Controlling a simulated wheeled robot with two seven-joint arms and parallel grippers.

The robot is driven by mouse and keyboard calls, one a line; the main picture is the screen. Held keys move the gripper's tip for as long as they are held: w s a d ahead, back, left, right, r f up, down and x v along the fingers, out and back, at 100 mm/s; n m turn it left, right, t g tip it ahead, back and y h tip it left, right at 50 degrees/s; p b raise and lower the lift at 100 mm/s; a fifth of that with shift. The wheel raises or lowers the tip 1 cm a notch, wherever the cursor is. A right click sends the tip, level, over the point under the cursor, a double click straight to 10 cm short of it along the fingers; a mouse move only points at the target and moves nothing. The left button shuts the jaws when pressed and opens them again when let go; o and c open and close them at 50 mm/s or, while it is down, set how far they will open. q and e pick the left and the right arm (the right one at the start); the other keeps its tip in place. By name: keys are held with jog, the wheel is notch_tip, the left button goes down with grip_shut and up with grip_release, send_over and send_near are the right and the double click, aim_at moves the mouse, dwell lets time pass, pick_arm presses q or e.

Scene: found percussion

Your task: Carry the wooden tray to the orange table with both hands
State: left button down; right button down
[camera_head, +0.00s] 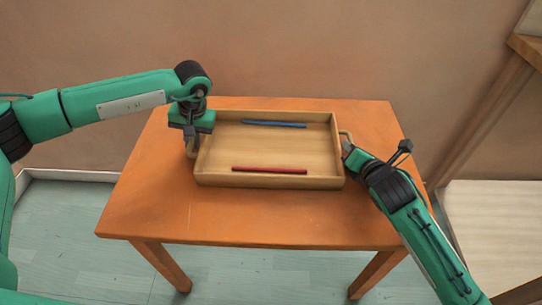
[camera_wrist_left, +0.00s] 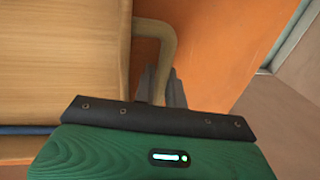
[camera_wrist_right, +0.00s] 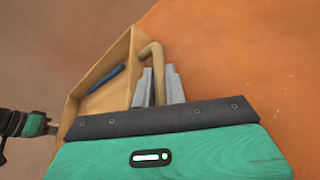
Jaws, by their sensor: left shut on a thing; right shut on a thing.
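The wooden tray (camera_head: 268,181) is over the orange table (camera_head: 245,222), near its middle; I cannot tell for sure whether it touches the top. A blue stick (camera_head: 274,124) and a red stick (camera_head: 269,170) lie in it. My left gripper (camera_head: 191,143) is shut on the tray's left handle, which shows in the left wrist view (camera_wrist_left: 160,38). My right gripper (camera_head: 347,152) is shut on the tray's right handle, which shows in the right wrist view (camera_wrist_right: 154,60). The fingers are partly hidden by the gripper bodies in the wrist views.
The orange tabletop is bare around the tray, with most room at the front. A wall (camera_head: 320,50) stands behind the table. A wooden shelf unit (camera_head: 485,120) with a pale lower surface (camera_head: 490,225) stands at the right.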

pick_arm(q)
jog(key=c, duration=1.5)
grip_release()
jog(key=shift+f, duration=0.1)
pick_arm(e)
jog(key=c, duration=1.5)
grip_release()
jog(key=shift+f, duration=0.1)
pick_arm(q)
jog(key=shift+o, duration=0.2)
jog(key=shift+d, duration=0.1)
pick_arm(e)
jog(key=shift+o, duration=0.2)
jog(key=shift+a, duration=0.1)
jog(key=shift+s, duration=0.15)
pick_arm(q)
jog(key=v, duration=1.1)
jog(key=shift+r, duration=0.4)
pick_arm(e)
jog(key=v, duration=1.1)
jog(key=shift+s, duration=0.35)
pick_arm(q)
jog(key=shift+f, duration=0.1)
pick_arm(e)
jog(key=shift+d, duration=0.25)
